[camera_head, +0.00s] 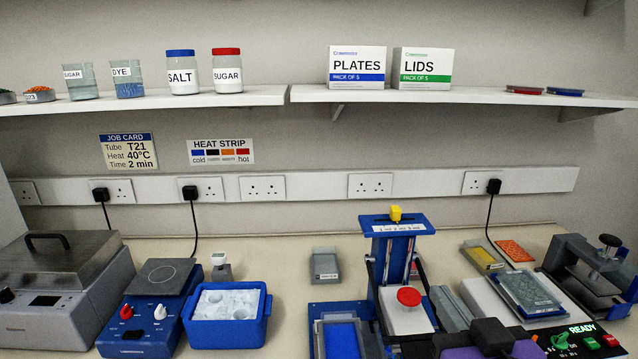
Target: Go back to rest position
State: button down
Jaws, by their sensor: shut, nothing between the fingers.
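A grey lidded bath (60,270), a hotplate (140,310) and a blue ice box (228,328) stand left. A blue-framed press (396,226) stands right of centre. A clamp (590,270) stands right. Shelves (450,95) run above.

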jog(key=s+f, duration=0.6)
jog(key=s, duration=0.5)
jog(key=s+f+g, duration=0.1)
jog(key=s+f, duration=0.5)
jog(key=s, duration=0.5)
jog(key=s+f, duration=0.6)
jog(key=s, duration=0.6)
jog(key=shift+f+g, duration=0.3)
jog(key=shift+g, duration=0.1)
